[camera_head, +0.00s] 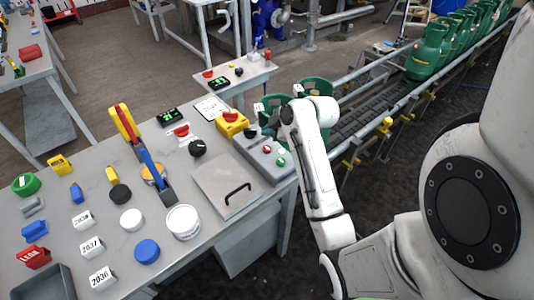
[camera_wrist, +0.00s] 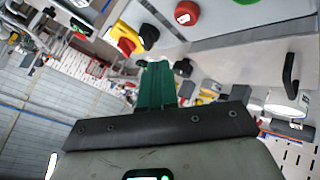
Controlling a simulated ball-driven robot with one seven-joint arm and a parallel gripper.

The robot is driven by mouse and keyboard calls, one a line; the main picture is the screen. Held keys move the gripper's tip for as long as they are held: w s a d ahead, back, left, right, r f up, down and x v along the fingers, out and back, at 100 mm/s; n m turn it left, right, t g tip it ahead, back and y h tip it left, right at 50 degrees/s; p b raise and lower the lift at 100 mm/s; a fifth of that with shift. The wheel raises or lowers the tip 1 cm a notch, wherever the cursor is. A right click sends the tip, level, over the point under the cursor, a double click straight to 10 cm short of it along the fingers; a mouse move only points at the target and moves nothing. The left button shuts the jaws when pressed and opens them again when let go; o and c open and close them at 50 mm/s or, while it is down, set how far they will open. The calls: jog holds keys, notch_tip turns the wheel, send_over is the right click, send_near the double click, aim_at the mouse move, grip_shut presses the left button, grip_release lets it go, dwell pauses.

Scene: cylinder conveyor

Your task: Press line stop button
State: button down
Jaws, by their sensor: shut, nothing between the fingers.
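A grey control box (camera_head: 262,160) stands at the right end of the workbench. It carries a small red button (camera_head: 267,149) and a green button (camera_head: 281,161). Its red button shows large near the top of the wrist view (camera_wrist: 187,13), with part of the green button (camera_wrist: 246,2) beside it. A yellow box with a red mushroom button (camera_head: 231,117) stands just behind; it also shows in the wrist view (camera_wrist: 125,44). My gripper (camera_wrist: 156,85) is shut and empty, apart from the buttons. In the head view my arm hides most of it. No readable label marks the line stop button.
A grey lid with a black handle (camera_head: 238,193) lies left of the control box. A black knob (camera_head: 197,147) and several caps and number blocks lie on the bench (camera_head: 65,175). Green gas cylinders (camera_head: 425,55) stand on the conveyor (camera_head: 362,115) behind my arm.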

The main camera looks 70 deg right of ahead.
aim_at(269, 150)
jog(key=shift+f+b, duration=1.05)
jog(key=shift+f, duration=1.05)
dwell(0.3)
jog(key=shift+f, duration=0.4)
jog(key=shift+f+b, duration=0.45)
jog(key=shift+f, duration=0.05)
dwell(0.6)
jog(key=shift+r, duration=0.1)
jog(key=shift+r+p, duration=0.85)
notch_tip(269, 150, up, 5)
jog(key=p, duration=0.4)
